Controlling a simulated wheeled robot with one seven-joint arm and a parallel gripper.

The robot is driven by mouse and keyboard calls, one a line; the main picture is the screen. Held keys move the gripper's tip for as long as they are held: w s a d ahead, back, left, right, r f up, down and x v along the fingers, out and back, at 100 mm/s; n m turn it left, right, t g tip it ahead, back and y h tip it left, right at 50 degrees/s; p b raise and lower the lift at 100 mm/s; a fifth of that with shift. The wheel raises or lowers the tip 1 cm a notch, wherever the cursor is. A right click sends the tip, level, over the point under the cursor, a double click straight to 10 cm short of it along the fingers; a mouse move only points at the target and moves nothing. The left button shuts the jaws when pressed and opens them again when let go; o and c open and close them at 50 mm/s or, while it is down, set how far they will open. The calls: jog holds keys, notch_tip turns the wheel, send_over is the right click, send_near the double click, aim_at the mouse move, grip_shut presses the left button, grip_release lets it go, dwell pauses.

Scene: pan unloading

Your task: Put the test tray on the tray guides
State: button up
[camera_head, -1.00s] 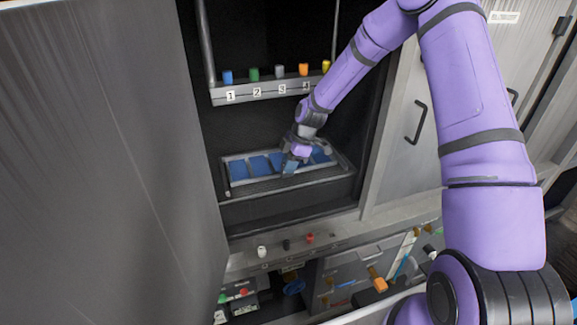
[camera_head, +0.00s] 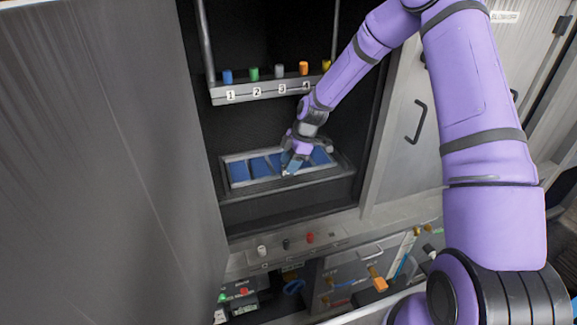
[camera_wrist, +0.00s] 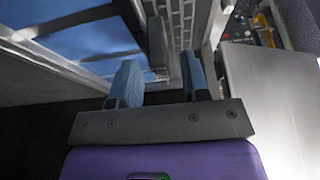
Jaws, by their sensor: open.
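The test tray is a grey frame with several blue panels (camera_head: 237,171), lying in the cabinet recess. Its blue panels and grey frame also show at the upper left of the wrist view (camera_wrist: 75,42). I cannot tell whether the fingers touch the tray. The guides under the tray are hard to make out.
A shelf bar (camera_head: 270,92) with coloured knobs and number labels hangs above the tray. A large grey door (camera_head: 100,160) stands at the left. A panel with a black handle (camera_head: 417,123) is at the right. A lower ledge carries small knobs (camera_head: 310,237).

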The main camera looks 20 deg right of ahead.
jog(key=s+d+r+m+h, duration=0.15)
jog(key=s+r, duration=0.25)
jog(key=r, duration=0.6)
jog(key=s+d+r+m+h, duration=0.1)
jog(key=s+d+r+m, duration=0.25)
jog(key=r, duration=0.75)
jog(key=s+r+m+t, duration=0.1)
jog(key=s+r+m, duration=0.3)
jog(key=s, duration=0.6)
jog(key=s+d+r+m+t+h, duration=0.1)
jog(key=s+r+m, duration=0.3)
jog(key=s, duration=0.6)
jog(key=s+r+m+t+h, duration=0.1)
jog(key=s+r+m+t, duration=0.2)
jog(key=s, duration=0.7)
notch_tip(320, 180, up, 3)
jog(key=shift+d+r+m, duration=0.1)
jog(key=shift+d+m, duration=0.15)
jog(key=shift+m, duration=0.75)
